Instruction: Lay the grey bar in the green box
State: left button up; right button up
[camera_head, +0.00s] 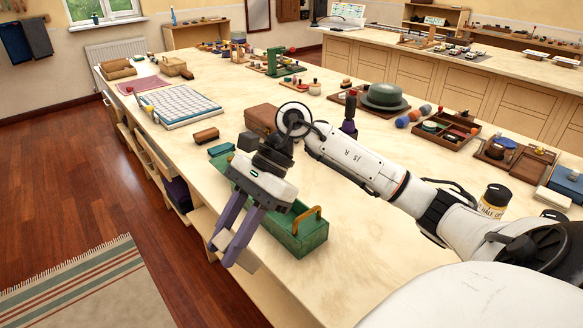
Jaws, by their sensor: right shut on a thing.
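The green box (313,243) is an open tray on the wooden worktop near its front edge, with an orange-brown handle (307,218) at its right end. My right gripper (226,250) points down, in front of the box's near side in the picture and over the worktop's front edge. Its purple-grey fingers are closed on a grey piece, seemingly the grey bar (248,264), of which only a small part shows beside the fingertips. The gripper body hides the middle of the box, so its inside is only partly visible. My left gripper is out of view.
A brown block (206,135), a brown box (262,119) and a dark green block (221,149) lie behind the gripper. A white keyboard-like board (181,105) is farther left. A hat (384,96) and trays stand right.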

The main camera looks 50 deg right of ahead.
jog(key=w+d+f+n+t+h+b, duration=0.25)
jog(key=d+n+h+b, duration=0.2)
jog(key=d+n, duration=0.55)
jog(key=w+d+f+n+t+h+b, duration=0.25)
jog(key=d+n+h+b, duration=0.35)
jog(key=d, duration=0.6)
jog(key=shift+n+g+y, duration=0.4)
jog(key=shift+n+y, duration=0.3)
jog(key=shift+y, duration=0.05)
notch_tip(320, 180, down, 6)
jog(key=b, duration=0.4)
jog(key=shift+f, duration=0.1)
jog(key=shift+f+b, duration=0.55)
jog(key=shift+f, duration=0.6)
jog(key=shift+a, duration=0.1)
